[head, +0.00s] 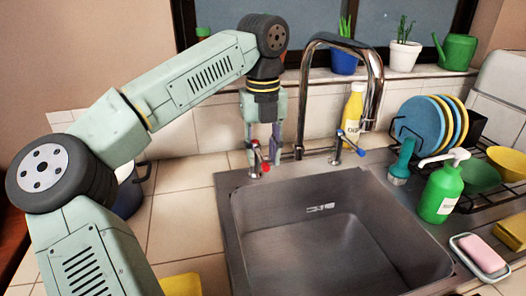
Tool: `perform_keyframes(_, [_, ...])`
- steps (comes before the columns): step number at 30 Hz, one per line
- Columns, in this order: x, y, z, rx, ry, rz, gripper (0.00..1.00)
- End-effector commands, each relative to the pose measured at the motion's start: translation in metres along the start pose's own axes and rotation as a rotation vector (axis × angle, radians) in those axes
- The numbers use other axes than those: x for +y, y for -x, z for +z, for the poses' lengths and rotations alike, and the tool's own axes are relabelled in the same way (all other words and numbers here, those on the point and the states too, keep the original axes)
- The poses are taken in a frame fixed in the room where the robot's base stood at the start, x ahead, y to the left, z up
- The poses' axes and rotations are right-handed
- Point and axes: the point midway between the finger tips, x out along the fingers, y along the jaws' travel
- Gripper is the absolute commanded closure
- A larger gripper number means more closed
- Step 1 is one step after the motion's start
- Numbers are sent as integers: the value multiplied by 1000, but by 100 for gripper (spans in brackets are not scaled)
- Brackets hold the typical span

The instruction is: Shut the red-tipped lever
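The red-tipped lever (258,158) stands on the left side of the sink's tap, at the back left corner of the sink. A matching blue-tipped lever (347,147) stands on the right of the chrome tap (375,75). The steel sink (330,235) is empty.
A yellow bottle (352,112) stands behind the tap. A teal brush (402,160), a green soap bottle (440,190) and a dish rack with blue and yellow plates (420,122) crowd the right. A dark blue pot (130,192) sits behind my arm.

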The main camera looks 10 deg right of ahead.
Motion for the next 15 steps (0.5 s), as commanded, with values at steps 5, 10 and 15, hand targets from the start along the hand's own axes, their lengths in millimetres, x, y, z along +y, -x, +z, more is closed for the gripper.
perform_keyframes(5, [-1, 24, 0, -4, 1, 0, 68])
perform_keyframes(10, [-1, 53, 0, -4, 1, -1, 68])
perform_keyframes(15, [-1, 70, 0, -2, 0, -1, 68])
